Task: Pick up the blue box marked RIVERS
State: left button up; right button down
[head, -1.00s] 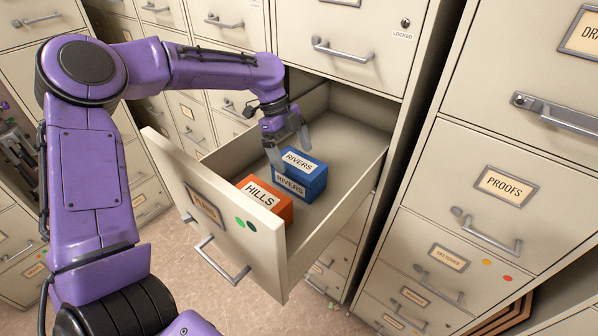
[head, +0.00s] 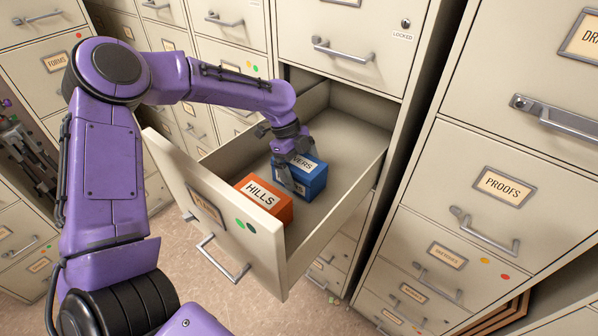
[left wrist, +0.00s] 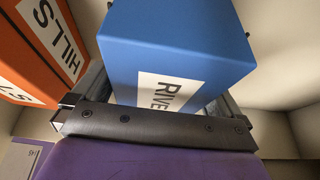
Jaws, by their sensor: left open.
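The blue box marked RIVERS (head: 316,180) stands in the open drawer; its labels are partly covered by my gripper in the head view. My left gripper (head: 295,178) is open and lowered onto the box from above. In the left wrist view the blue box (left wrist: 180,45) fills the space between the two fingers, with a finger at each side. Whether the fingers touch it I cannot tell. My right gripper is not in view.
An orange box marked HILLS (head: 268,202) stands close beside the blue box, toward the drawer front (head: 215,205). The open drawer (head: 350,140) has bare floor at the right and back. A cabinet with a PROOFS drawer (head: 500,210) stands to the right.

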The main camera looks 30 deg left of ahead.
pick_arm(q)
jog(key=c, duration=1.2)
